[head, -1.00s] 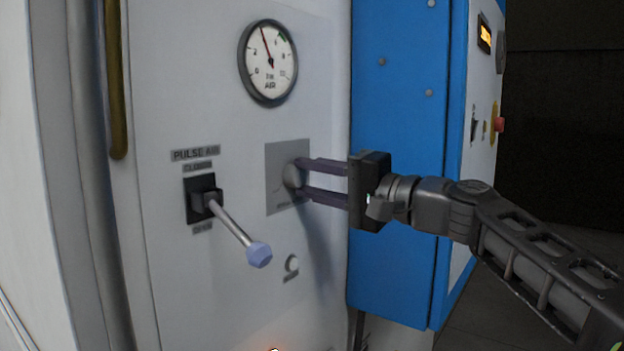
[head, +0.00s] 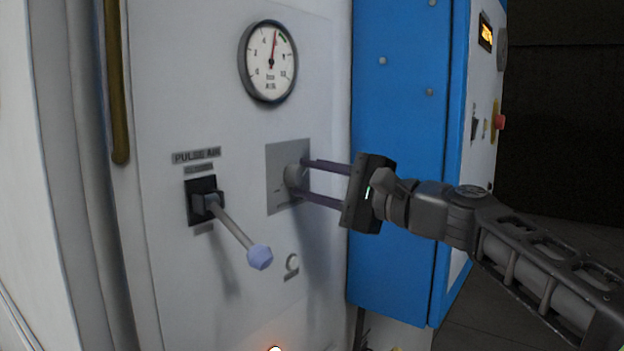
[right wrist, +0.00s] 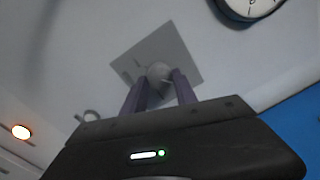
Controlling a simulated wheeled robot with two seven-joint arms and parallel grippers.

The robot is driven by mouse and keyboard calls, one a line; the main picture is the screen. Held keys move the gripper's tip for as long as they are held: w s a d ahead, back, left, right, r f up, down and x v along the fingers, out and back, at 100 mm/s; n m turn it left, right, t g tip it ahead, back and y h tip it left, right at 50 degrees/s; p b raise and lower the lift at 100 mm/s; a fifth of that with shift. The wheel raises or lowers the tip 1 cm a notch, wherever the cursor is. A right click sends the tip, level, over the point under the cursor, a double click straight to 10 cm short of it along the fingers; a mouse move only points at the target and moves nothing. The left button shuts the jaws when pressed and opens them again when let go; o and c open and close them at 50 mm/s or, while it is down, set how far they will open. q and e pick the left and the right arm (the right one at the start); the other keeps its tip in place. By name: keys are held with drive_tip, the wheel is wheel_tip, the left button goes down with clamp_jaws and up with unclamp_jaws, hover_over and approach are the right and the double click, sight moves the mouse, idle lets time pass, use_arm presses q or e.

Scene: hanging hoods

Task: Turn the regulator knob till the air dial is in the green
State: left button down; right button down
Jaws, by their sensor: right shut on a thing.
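The regulator knob (head: 294,176) is a small grey round knob on a grey square plate on the white panel. My right gripper (head: 304,178) is shut on it, one finger above and one below. In the right wrist view the knob (right wrist: 159,73) sits between the two fingertips. The air dial (head: 268,62) is a round white gauge above the knob. Its red needle points up and slightly right, just left of the short green arc at the upper right. My left gripper is not in view.
A pulse air lever (head: 232,229) with a pale blue tip sticks out left of the knob. A small white button (head: 292,262) is below the plate. A blue cabinet (head: 400,170) stands to the right behind my right gripper.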

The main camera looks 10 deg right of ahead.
drive_tip(key=c, duration=1)
unclamp_jaws()
drive_tip(key=shift+o, duration=0.2)
drive_tip(key=b+v, duration=0.1)
drive_tip(key=v, duration=0.7)
drive_tip(key=shift+w, duration=0.1)
